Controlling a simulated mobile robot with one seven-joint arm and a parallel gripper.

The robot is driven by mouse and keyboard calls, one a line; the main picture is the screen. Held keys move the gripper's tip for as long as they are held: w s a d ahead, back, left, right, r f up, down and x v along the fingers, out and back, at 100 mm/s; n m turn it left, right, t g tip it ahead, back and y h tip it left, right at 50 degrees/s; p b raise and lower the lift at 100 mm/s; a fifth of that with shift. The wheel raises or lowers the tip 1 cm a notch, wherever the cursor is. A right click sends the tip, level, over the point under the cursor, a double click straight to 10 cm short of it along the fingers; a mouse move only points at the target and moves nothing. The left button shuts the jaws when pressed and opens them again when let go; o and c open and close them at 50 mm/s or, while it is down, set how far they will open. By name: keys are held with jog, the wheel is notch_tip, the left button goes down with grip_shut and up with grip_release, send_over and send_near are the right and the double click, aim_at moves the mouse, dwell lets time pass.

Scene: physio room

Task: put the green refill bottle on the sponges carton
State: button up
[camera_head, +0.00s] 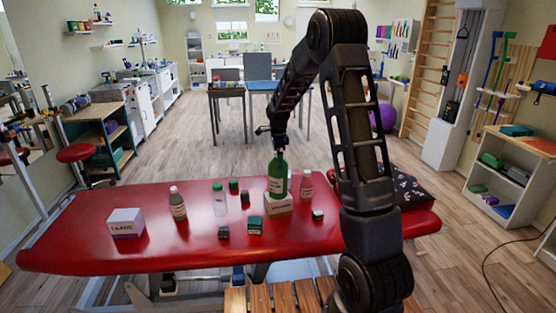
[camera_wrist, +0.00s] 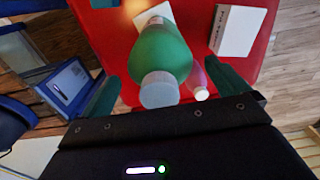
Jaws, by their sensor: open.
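The green refill bottle (camera_head: 277,176) stands upright on the small white sponges carton (camera_head: 278,206) on the red couch; the carton's print is too small to read. In the wrist view the green bottle (camera_wrist: 163,55) has its white cap towards me, with a pale carton (camera_wrist: 153,14) partly hidden behind it. My gripper (camera_head: 278,146) is at the bottle's top, pointing down. In the wrist view my gripper (camera_wrist: 168,85) has its fingers apart on either side of the bottle, with visible gaps.
The red couch (camera_head: 90,245) also bears a white labelled box (camera_head: 126,222), a brown bottle (camera_head: 178,203), a clear bottle (camera_head: 219,199), a white-capped bottle (camera_head: 306,186) close to the right of the green one, and several small dark boxes. A dark patterned cushion (camera_head: 408,190) lies at the right.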

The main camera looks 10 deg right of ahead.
notch_tip(320, 180, up, 11)
jog(key=shift+f, duration=0.1)
jog(key=shift+s+d+r, duration=0.15)
jog(key=shift+s+r, duration=0.05)
jog(key=shift+r, duration=0.35)
jog(key=s+d+r+n+t, duration=0.1)
jog(key=s+d+r+n, duration=0.25)
jog(key=s, duration=0.35)
jog(key=s+d+r+n, duration=0.2)
jog(key=s+r, duration=0.2)
jog(key=s, duration=0.2)
jog(key=s+d+r+n+t, duration=0.1)
jog(key=s+d+r+n, duration=0.15)
jog(key=s, duration=0.45)
jog(key=s+d+f+n+t, duration=0.1)
jog(key=s+n, duration=0.4)
jog(key=s, duration=0.5)
jog(key=s+d+f+n+t, duration=0.1)
jog(key=s+d+n, duration=0.2)
jog(key=s, duration=0.8)
jog(key=shift+n+t, duration=0.3)
jog(key=shift+n, duration=0.7)
